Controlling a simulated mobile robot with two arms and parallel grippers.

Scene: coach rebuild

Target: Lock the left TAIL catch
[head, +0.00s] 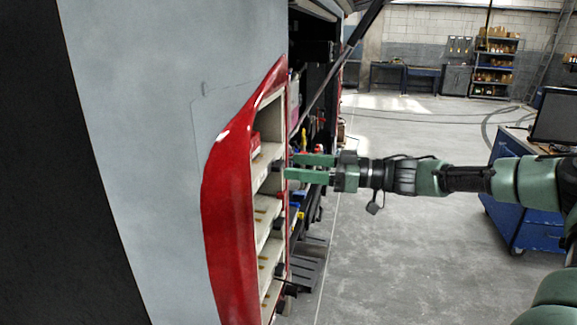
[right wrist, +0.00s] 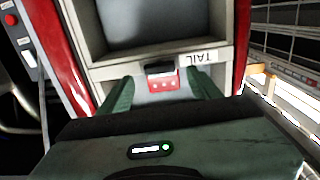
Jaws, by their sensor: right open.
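The TAIL catch (right wrist: 160,69) shows in the right wrist view as a small black tab above a red plate, on a pale strip below a recessed compartment. The TAIL label (right wrist: 208,57) sits beside it and reads upside down. My right gripper (right wrist: 161,88) is open, with one green finger on each side of the catch. I cannot tell whether the fingers touch it. In the head view my right gripper (head: 289,167) reaches in from the right, its fingertips at the edge of the red-framed cabinet (head: 228,205). My left gripper is not in view.
The cabinet has several pale shelves, with more dark catches along its edge. A strut (head: 340,70) slants down above my right arm. A blue workbench (head: 520,220) with a monitor (head: 556,117) stands at the right. The grey floor between is largely clear.

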